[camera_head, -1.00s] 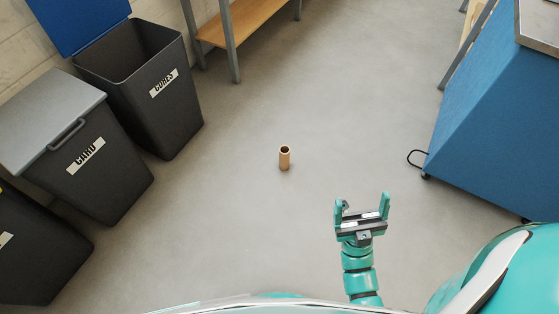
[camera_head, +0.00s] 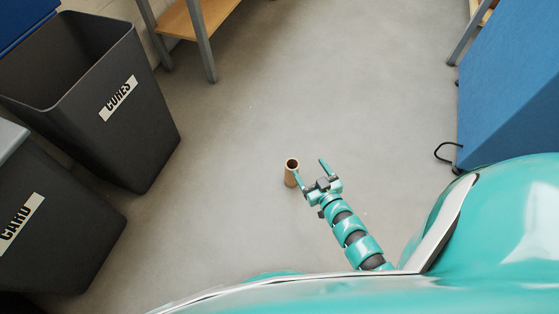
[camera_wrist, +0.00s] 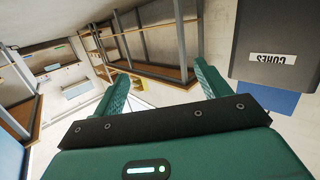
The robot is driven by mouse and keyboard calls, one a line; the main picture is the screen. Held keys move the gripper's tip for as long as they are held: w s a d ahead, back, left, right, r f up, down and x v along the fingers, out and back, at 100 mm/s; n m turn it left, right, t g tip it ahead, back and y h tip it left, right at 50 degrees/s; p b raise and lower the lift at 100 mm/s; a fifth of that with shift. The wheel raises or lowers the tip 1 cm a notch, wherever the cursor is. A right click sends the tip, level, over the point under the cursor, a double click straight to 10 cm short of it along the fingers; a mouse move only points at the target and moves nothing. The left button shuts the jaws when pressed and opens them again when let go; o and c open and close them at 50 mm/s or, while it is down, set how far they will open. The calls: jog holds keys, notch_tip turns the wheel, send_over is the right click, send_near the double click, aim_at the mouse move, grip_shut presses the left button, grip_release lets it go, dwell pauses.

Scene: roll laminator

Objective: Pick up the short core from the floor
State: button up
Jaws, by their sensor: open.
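The short core (camera_head: 291,174), a brown cardboard tube with an open top, stands upright on the floor near the middle of the head view. My gripper (camera_head: 310,170) is open and empty. In the head view its left finger appears right beside the core's right side; I cannot tell whether they touch. The core is not between the fingers. In the wrist view both fingers of my gripper (camera_wrist: 163,85) are spread, and the core is not seen there.
A dark open bin labelled CORES (camera_head: 150,130) and a bin labelled CARD (camera_head: 60,235) stand at the left. A wooden-shelved rack (camera_head: 190,20) is at the back. A blue machine (camera_head: 515,90) with a black cable loop (camera_head: 447,152) stands at the right. The floor between is clear.

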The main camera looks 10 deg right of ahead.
notch_tip(320, 180, down, 8)
jog(key=s+g, duration=0.2)
jog(key=g, duration=0.2)
jog(key=b, duration=0.5)
send_near(290, 164)
jog(key=w+f, duration=0.4)
jog(key=shift+w+a+f+m+h+b, duration=0.15)
jog(key=shift+w+a+f+h+b, duration=0.1)
jog(key=shift+w, duration=0.15)
jog(key=shift+w+a+f+m+h+b, duration=0.15)
jog(key=shift+w+b, duration=0.1)
jog(key=shift+w, duration=0.15)
jog(key=b+x, duration=0.3)
jog(key=x, duration=0.2)
jog(key=shift+a+f+b, duration=0.1)
jog(key=shift+f+b, duration=0.1)
jog(key=shift+b, duration=0.2)
jog(key=c, duration=1.4)
